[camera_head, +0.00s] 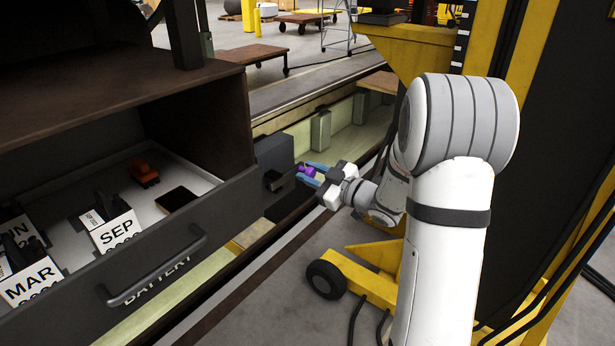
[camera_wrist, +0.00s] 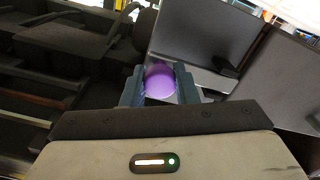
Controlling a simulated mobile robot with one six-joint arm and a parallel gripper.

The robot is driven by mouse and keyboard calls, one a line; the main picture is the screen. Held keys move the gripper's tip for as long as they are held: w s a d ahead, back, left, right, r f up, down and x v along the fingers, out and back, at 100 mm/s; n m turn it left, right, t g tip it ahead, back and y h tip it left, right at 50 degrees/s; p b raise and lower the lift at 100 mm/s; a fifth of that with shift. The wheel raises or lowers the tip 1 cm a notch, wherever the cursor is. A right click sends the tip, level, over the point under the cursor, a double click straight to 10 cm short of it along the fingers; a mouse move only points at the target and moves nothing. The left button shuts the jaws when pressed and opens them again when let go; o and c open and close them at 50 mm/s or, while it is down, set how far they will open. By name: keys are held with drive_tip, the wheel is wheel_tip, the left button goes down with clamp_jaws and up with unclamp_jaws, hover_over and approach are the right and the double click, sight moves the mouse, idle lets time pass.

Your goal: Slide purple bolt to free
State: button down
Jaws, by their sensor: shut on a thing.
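The purple bolt (camera_head: 307,171) shows as a small purple knob at the right side of a dark latch block (camera_head: 274,180). My gripper (camera_head: 312,173) has its blue fingers on either side of the bolt and is shut on it. In the wrist view the round purple end of the bolt (camera_wrist: 160,80) sits between the two blue-grey fingers of my gripper (camera_wrist: 160,88). The rest of the bolt is hidden by the fingers, and I cannot tell how far it sits in the block.
An open drawer (camera_head: 170,250) labelled BATTERY, with a bar handle (camera_head: 158,268), stands at left. A yellow wheeled frame (camera_head: 375,280) stands below my arm.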

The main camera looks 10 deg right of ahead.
drive_tip(key=shift+w+d, duration=0.1)
drive_tip(key=shift+d, duration=0.05)
drive_tip(key=c, duration=1.3)
unclamp_jaws()
drive_tip(key=shift+w+d, duration=0.1)
drive_tip(key=shift+o, duration=0.9)
drive_tip(key=shift+s, duration=0.2)
drive_tip(key=b+v, duration=0.2)
drive_tip(key=v, duration=0.5)
drive_tip(key=shift+s, duration=0.2)
drive_tip(key=shift+d, duration=0.15)
